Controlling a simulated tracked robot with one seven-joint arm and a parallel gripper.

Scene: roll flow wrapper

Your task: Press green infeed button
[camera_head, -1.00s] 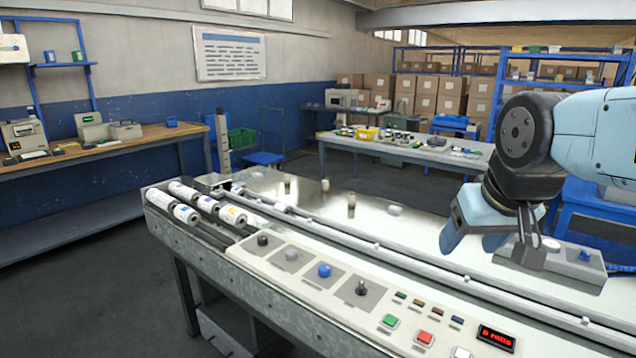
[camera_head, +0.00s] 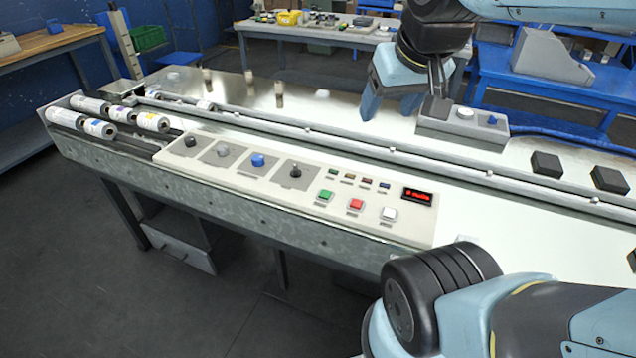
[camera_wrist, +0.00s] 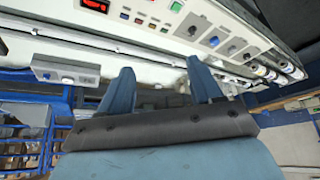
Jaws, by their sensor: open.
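The green button (camera_head: 325,195) is a small square at the left of a row with a red button (camera_head: 355,205) and a white button (camera_head: 388,214), on the front control panel (camera_head: 262,187). In the wrist view the green button (camera_wrist: 176,6) shows at the top edge, beyond my fingers. My gripper (camera_head: 390,104) is open and empty, above the machine's bright top, behind the panel and apart from the button. Its two blue fingers also show in the wrist view (camera_wrist: 159,72), spread apart.
A red-lit display (camera_head: 417,195) and small coloured buttons adjoin the green button. Knobs and a blue dial (camera_head: 257,160) lie to the left. A long rail (camera_head: 340,136) runs behind the panel. White rolls (camera_head: 100,128) lie at the left end. A grey button box (camera_head: 465,122) stands near my gripper.

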